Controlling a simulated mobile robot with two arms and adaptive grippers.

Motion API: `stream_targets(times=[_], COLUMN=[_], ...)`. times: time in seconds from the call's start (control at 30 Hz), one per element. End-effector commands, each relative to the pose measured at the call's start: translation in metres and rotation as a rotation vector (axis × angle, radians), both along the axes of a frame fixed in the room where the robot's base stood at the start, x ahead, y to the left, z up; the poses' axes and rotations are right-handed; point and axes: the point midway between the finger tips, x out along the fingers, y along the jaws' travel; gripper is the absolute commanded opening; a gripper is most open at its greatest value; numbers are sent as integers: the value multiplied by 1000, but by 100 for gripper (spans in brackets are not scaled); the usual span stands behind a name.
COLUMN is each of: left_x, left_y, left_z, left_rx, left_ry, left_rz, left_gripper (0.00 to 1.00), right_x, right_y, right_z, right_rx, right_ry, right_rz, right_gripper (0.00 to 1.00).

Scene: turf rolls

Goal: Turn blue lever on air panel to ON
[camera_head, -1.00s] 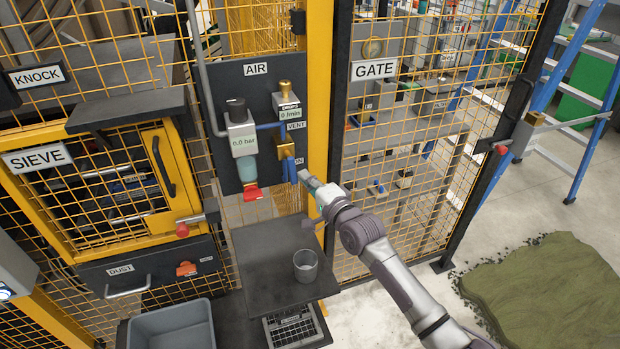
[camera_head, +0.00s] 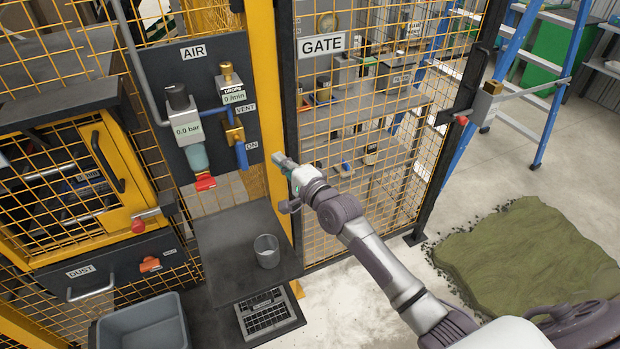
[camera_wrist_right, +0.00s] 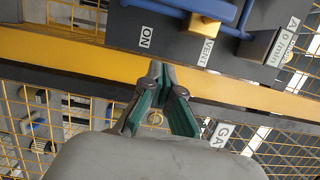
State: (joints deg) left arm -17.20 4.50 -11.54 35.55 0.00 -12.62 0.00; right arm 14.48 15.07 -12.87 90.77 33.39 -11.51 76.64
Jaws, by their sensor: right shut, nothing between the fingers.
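The blue lever (camera_head: 242,155) hangs down from a brass valve (camera_head: 235,133) on the dark AIR panel (camera_head: 222,75). Its lower end is beside the ON label (camera_head: 251,145), below the VENT label (camera_head: 245,107). My right gripper (camera_head: 278,158) is shut and empty, to the right of the lever, with a visible gap between them. In the right wrist view the shut fingertips (camera_wrist_right: 158,70) are in front of the yellow post; the ON label (camera_wrist_right: 146,37) and part of the blue lever (camera_wrist_right: 152,6) show above them. My left gripper is not in view.
A yellow post (camera_head: 266,100) and the mesh GATE (camera_head: 323,45) stand right of the panel. A dark shelf (camera_head: 225,235) with a grey cup (camera_head: 266,252) is below.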

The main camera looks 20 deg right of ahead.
Motion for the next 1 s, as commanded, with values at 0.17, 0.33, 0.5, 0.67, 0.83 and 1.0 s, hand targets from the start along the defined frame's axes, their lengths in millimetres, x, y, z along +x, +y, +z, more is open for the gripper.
stream_targets(times=[0.17, 0.33, 0.5, 0.67, 0.83, 1.0], left_x=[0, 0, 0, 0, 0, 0], left_y=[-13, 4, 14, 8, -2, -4], left_z=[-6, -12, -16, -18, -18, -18], left_rx=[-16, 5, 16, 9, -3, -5], left_ry=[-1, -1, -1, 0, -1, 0], left_rz=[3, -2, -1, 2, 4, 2], left_gripper=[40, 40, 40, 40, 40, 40], right_x=[-25, -53, -76, -85, -85, -87], right_y=[-6, -14, -21, -24, -25, -34], right_z=[-3, -3, -2, -1, -11, -90], right_rx=[1, -1, -1, 0, -20, -182], right_ry=[1, 1, 1, 0, 15, 123], right_rz=[1, 1, 1, 1, -4, -33], right_gripper=[0, 0, 0, 0, 0, 0])
